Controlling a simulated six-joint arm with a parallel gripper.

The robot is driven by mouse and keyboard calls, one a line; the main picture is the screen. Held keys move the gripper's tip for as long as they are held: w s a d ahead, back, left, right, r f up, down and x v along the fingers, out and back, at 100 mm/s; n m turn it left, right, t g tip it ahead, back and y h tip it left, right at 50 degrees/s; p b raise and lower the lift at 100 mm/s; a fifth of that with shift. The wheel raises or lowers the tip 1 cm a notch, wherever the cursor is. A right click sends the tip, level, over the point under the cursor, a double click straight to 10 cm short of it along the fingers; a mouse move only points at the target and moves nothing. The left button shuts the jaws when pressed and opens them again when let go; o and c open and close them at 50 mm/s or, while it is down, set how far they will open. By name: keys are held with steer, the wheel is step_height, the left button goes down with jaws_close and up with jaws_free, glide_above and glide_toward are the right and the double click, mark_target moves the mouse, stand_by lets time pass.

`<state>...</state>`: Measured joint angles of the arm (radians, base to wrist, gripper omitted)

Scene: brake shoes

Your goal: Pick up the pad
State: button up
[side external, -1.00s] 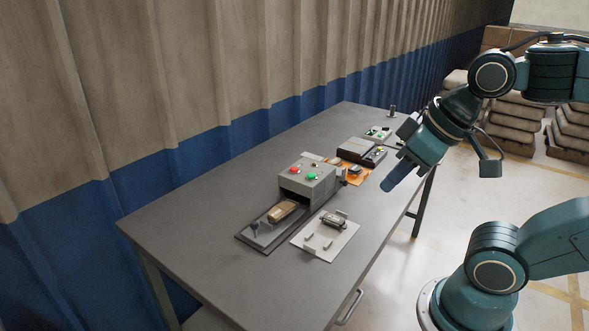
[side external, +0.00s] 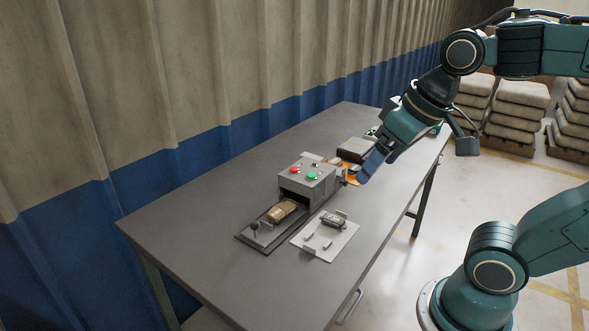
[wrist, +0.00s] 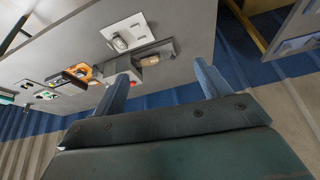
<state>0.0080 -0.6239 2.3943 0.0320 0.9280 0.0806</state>
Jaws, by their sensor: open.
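A brown pad-like block (side external: 282,211) lies on a dark slide plate (side external: 262,236) in front of a grey box with red and green buttons (side external: 307,180). The block also shows in the wrist view (wrist: 147,62). A smaller grey metal part (side external: 333,221) lies on a white plate (side external: 317,249) to its right; I cannot tell for sure which of the two is the pad. My gripper (side external: 366,177) is open and empty, above the table's right edge and beyond both parts. In the wrist view its two fingers (wrist: 166,78) stand wide apart with nothing between them.
An orange plate (side external: 352,178) and a dark box (side external: 355,149) sit behind the grey box, partly hidden by my gripper. A corrugated wall (side external: 150,100) runs along the table's far side. The near left tabletop (side external: 200,225) is clear.

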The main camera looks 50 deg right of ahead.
steer(key=w+d+r+m+g, duration=0.1)
steer(key=w+d+r+m, duration=0.15)
steer(key=w, duration=0.55)
steer(key=m+g+h, duration=0.1)
steer(key=m+g, duration=0.4)
steer(key=m, duration=0.8)
glide_above(280, 208)
steer(key=shift+n, duration=0.25)
steer(key=shift+w+a+f, duration=0.15)
steer(key=shift+f, duration=4.35)
steer(key=shift+w+a+f, duration=0.1)
steer(key=shift+a+f, duration=0.05)
steer(key=shift+f, duration=4.3)
steer(key=shift+w+a+f, duration=0.15)
steer(key=shift+f, duration=4.35)
steer(key=shift+s+d+f, duration=0.15)
steer(key=shift+f, duration=1.15)
steer(key=shift+s+d+f, duration=0.15)
steer(key=shift+f, duration=1.1)
